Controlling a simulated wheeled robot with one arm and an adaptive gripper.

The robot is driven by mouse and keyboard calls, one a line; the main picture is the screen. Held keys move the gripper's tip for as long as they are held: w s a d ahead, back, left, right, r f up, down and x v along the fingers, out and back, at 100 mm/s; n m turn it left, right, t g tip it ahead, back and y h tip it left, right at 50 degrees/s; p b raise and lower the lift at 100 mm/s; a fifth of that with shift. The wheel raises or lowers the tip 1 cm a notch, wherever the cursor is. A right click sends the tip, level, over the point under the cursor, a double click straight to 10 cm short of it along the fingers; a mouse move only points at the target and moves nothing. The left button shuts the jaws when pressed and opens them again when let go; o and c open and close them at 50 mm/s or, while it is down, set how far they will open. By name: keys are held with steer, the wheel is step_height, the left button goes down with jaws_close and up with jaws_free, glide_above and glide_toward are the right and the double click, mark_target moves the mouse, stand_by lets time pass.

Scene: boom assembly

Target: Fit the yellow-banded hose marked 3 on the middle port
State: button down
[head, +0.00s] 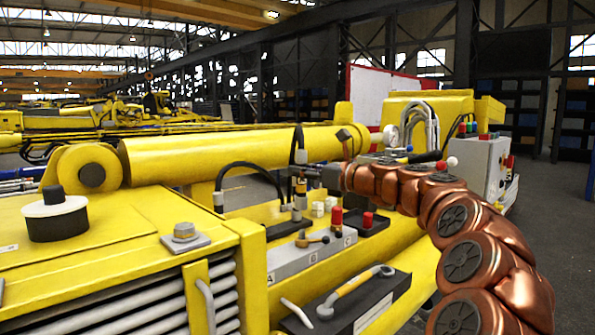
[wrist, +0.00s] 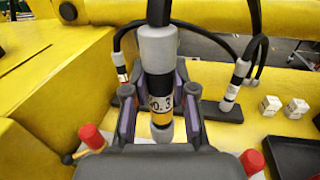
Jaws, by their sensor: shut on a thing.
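The hose marked 3 (wrist: 160,101) hangs upright between the fingers of my gripper (wrist: 159,94) in the wrist view. It has a black sleeve, a white "NO. 3" label, a yellow band and a pale grey end. My gripper is shut on it. In the head view the yellow-banded hose (head: 300,188) hangs at my gripper (head: 308,176), above the far side of the grey port block (head: 290,262). The block shows letters A and C. A brass lever (head: 312,239) sits near its middle. I cannot make out the middle port; my gripper's body covers that area in the wrist view.
Two other black hoses (wrist: 122,66) (wrist: 232,84) stand upright on either side of the held one. Red caps (head: 337,217) (head: 368,221), white cubes (head: 318,208) and a dark tray (wrist: 293,156) are close by. The yellow boom (head: 225,155) runs behind.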

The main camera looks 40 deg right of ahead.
mark_target(305, 189)
steer(key=shift+f+b, duration=2.3)
steer(key=shift+b, duration=0.1)
steer(key=shift+r+p, duration=0.1)
steer(key=shift+p, duration=0.45)
steer(key=shift+s+f, duration=0.1)
steer(key=shift+f, duration=1.45)
stand_by(0.5)
steer(key=c, duration=0.9)
jaws_free()
steer(key=shift+o, duration=0.2)
steer(key=v, duration=1.2)
